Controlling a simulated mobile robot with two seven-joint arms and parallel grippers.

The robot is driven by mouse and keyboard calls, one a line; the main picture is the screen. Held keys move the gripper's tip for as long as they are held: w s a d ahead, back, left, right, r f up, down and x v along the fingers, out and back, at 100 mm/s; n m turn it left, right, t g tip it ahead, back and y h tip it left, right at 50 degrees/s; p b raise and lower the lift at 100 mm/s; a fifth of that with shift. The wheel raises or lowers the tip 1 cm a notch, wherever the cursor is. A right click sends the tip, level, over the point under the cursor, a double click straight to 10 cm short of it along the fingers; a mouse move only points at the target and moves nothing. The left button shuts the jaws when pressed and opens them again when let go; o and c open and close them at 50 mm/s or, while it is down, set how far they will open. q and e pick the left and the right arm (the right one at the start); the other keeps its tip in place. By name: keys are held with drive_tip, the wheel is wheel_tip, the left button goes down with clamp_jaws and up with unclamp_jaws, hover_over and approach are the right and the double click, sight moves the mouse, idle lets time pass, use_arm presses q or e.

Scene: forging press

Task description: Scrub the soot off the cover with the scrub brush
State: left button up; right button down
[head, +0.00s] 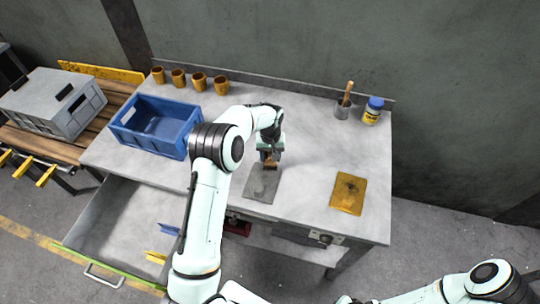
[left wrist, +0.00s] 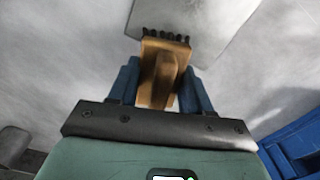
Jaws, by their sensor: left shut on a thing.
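My left gripper (head: 269,153) is shut on the scrub brush (head: 269,161), a wooden block with dark bristles. In the left wrist view the brush (left wrist: 163,72) sits between the blue fingers, its bristles at the near edge of a flat grey plate (left wrist: 190,22). This grey plate (head: 262,184) lies on the bench, just in front of the brush in the head view. Whether the bristles touch it I cannot tell. An orange-yellow plate (head: 348,193) with dark smudges lies farther right. I cannot tell for sure which plate is the cover. My right gripper is out of view.
A blue crate (head: 155,126) stands on the bench's left side, with several orange cups (head: 199,81) behind it. A grey pot (head: 342,110) with a wooden handle and a blue-lidded jar (head: 373,111) stand at the back right. An open drawer (head: 122,232) juts out at front left.

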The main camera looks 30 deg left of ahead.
use_arm(q)
drive_tip(key=shift+s+f, duration=0.15)
